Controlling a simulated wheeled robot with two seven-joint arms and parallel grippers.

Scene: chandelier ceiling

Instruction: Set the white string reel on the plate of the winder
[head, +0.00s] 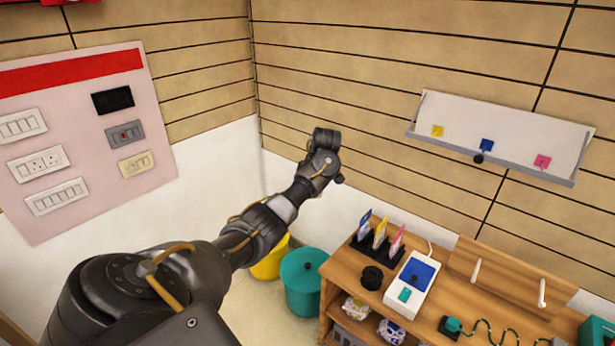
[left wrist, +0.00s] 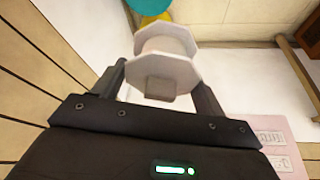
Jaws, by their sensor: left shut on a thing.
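The white string reel (left wrist: 168,68) shows in the left wrist view, with pale octagonal flanges and a grey block at its centre. My left gripper (left wrist: 160,78) is shut on it, one finger on each side. In the head view my left arm reaches to the middle, its end (head: 325,150) high in front of the wall corner; the reel and fingertips are hidden there. No part in view is clearly the winder. A black round piece (head: 371,278) stands on the wooden bench, beside a white device (head: 411,284) with a blue top. My right gripper is out of view.
The wooden bench (head: 460,318) is at lower right, with a black card holder (head: 377,249) and a green coiled cord (head: 490,331). Teal (head: 303,284) and yellow (head: 270,263) bins stand left of it. A wall shelf (head: 490,158) hangs above.

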